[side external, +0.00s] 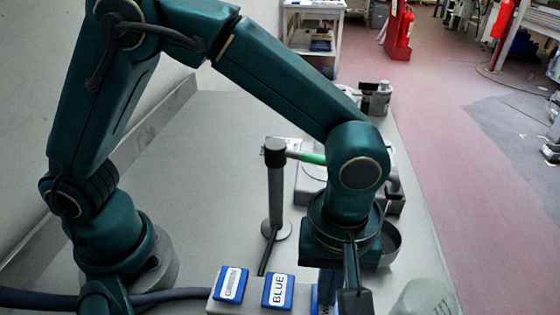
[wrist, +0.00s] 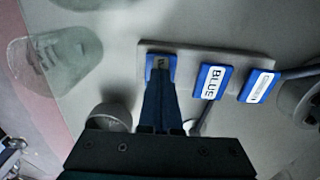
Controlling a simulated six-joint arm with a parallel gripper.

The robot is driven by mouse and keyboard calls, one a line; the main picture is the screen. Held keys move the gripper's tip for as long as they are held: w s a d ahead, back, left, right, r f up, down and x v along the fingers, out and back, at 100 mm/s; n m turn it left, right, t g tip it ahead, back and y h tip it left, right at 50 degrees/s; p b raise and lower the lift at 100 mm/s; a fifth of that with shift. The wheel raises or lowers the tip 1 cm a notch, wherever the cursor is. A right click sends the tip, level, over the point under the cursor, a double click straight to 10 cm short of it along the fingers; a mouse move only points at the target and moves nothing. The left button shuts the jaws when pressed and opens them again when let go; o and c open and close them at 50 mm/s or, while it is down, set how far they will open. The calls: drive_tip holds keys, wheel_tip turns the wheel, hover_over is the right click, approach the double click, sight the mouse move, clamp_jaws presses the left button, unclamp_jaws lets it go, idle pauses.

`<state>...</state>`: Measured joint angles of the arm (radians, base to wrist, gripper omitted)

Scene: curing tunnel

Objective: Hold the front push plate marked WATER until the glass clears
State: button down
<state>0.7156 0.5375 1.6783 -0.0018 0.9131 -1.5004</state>
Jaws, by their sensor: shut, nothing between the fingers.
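A grey panel (wrist: 190,53) carries blue push plates in a row. One reads BLUE (side external: 278,291), seen in the wrist view too (wrist: 211,81). Another, GREEN (side external: 231,284), is the farthest from my gripper. The third plate (wrist: 150,66) has its label mostly covered by my fingers, so I cannot read WATER on it. My gripper (wrist: 160,72) is shut and empty, pointing down with its tips over this third plate. I cannot tell whether they press it. A cloudy, greyish see-through glass (wrist: 55,68) stands beside the panel; it also shows in the side view (side external: 424,299).
A grey round cup (side external: 386,244) is near my wrist, and other fixtures (side external: 375,98) stand farther back. The bench (side external: 190,180) is bare on the left of the post.

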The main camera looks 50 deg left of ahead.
drive_tip(key=shift+s+a+f, duration=0.1)
drive_tip(key=shift+a+f, duration=0.15)
idle(0.4)
wheel_tip(320, 180, up, 14)
drive_tip(key=shift+d+r, duration=0.2)
drive_tip(key=shift+r, duration=0.05)
idle(0.4)
idle(0.6)
drive_tip(key=a+r+n+t, duration=0.1)
drive_tip(key=a+r+t, duration=0.3)
drive_tip(key=a, duration=0.9)
drive_tip(key=s+a+f+m+t, duration=0.1)
drive_tip(key=s+a+f+m, duration=0.3)
drive_tip(key=m, duration=0.6)
wheel_tip(320, 180, down, 3)
drive_tip(key=shift+s+a, duration=0.25)
drive_tip(key=shift+a, duration=0.85)
